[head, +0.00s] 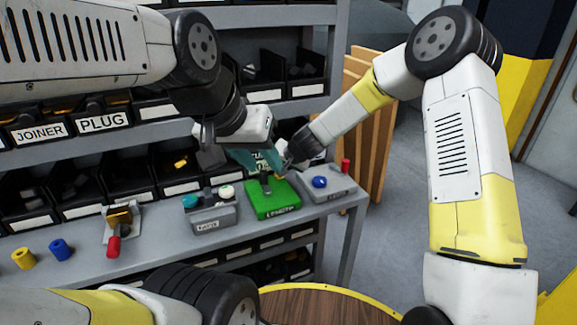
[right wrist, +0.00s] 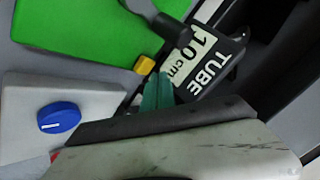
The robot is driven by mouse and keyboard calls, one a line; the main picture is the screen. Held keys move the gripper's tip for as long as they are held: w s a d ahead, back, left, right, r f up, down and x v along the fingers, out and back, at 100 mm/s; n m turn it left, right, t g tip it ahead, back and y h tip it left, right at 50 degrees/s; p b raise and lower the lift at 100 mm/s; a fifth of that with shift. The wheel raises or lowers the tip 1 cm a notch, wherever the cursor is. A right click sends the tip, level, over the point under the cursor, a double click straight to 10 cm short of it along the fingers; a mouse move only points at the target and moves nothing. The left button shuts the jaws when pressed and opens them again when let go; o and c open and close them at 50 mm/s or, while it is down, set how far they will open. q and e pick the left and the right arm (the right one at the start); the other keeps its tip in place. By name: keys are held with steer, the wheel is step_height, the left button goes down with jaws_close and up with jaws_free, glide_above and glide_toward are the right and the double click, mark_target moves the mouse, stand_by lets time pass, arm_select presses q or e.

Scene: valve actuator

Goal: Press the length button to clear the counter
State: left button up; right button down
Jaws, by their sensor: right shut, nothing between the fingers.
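The green box labelled LENGTH (head: 272,202) stands on the grey shelf in the head view; it also fills the upper left of the right wrist view (right wrist: 70,35). A small yellow button (right wrist: 145,65) sits at its edge, beside a black lever (right wrist: 165,32). A display (right wrist: 200,65) reads TUBE 10 cm. My right gripper (right wrist: 157,93) is shut and empty, its teal fingertips just short of the button in the picture; contact cannot be told. My left gripper (head: 240,157) is over the back of the green box; its finger opening is unclear.
A grey box with a blue knob (head: 320,182) and a red part stands right of the green box. A grey box with teal and white knobs (head: 210,212) stands left. A red-handled device (head: 118,225) and blue and yellow cylinders lie further left. Bins (head: 75,185) line the back.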

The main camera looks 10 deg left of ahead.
steer(key=shift+f, duration=0.4)
steer(key=shift+f, duration=0.55)
stand_by(1.0)
steer(key=shift+r, duration=0.95)
steer(key=shift+r, duration=2.5)
steer(key=shift+r, duration=0.1)
